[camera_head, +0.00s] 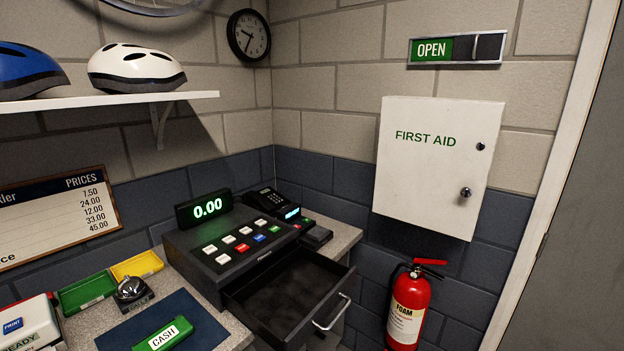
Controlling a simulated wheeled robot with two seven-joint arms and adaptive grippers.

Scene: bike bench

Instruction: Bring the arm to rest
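Neither of my grippers nor my arms shows in the head view. The task names no object apart from the arm. The cash register (215,253) stands on the counter with its lit display (207,208) reading 0.00. Its drawer (287,297) is pulled out, and the dark inside looks empty. The drawer's silver handle (333,314) is at its front. A green block marked CASH (163,334) lies on a dark blue mat (203,326) on the counter.
A bell (131,290), a green tray (86,291), a yellow tray (137,265) and a PRINT machine (28,322) crowd the counter's left. A phone (268,200) sits behind the register. A fire extinguisher (408,308) hangs below the FIRST AID cabinet (437,167). A shelf (105,100) holds helmets.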

